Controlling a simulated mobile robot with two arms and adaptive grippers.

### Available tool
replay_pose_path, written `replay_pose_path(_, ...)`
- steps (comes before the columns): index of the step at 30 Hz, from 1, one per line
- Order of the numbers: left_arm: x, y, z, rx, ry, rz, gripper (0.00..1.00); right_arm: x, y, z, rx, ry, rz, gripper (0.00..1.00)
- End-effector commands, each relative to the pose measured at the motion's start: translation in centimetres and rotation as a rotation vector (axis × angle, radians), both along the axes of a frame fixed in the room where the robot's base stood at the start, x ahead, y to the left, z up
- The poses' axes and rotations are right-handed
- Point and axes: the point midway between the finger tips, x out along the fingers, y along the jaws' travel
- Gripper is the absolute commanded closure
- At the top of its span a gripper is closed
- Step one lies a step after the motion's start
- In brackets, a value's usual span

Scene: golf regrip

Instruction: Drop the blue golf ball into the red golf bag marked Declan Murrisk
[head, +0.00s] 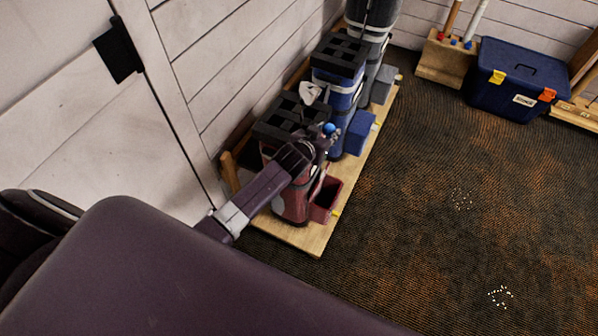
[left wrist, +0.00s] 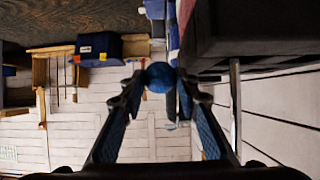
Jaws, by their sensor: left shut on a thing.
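My left gripper (head: 330,140) is shut on the blue golf ball (head: 329,128). In the left wrist view the ball (left wrist: 160,77) sits between the two fingertips. The red golf bag (head: 291,204) stands on the wooden stand, with a black divided top (head: 287,118) and a red side pocket (head: 325,198). My left arm crosses in front of the bag and hides part of it. The gripper and ball show near the right edge of the bag's top. No name on the bag can be read. My right gripper is not in view.
A blue golf bag (head: 340,88) with a blue pocket (head: 360,132) stands just behind the red one, and a dark grey bag (head: 370,45) farther back. White wall boards (head: 225,70) run close on the left. A blue storage box (head: 515,85) stands at the back right. The carpet (head: 430,200) is mostly clear.

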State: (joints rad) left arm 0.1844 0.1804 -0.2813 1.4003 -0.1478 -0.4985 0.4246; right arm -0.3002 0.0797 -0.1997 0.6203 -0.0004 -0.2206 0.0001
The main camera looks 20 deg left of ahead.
Motion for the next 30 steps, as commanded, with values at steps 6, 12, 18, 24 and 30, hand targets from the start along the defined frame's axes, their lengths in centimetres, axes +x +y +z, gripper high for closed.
replay_pose_path(6, 0.0, 0.0, 0.0, 0.0, -0.001, 0.0, 0.5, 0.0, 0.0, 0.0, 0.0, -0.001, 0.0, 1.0)
replay_pose_path(12, 0.0, 0.1, 0.0, 0.0, 0.0, 0.001, 0.5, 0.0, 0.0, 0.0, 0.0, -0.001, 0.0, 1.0)
replay_pose_path(18, -0.4, 0.1, 0.1, 0.001, 0.002, 0.001, 0.5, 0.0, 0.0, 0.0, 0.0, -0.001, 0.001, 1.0)
replay_pose_path(24, -2.4, 0.1, 1.2, 0.0, 0.001, 0.0, 0.5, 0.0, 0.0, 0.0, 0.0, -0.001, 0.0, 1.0)
replay_pose_path(30, -5.6, 0.2, 3.0, 0.0, 0.0, -0.001, 0.5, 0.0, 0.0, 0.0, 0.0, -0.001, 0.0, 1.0)
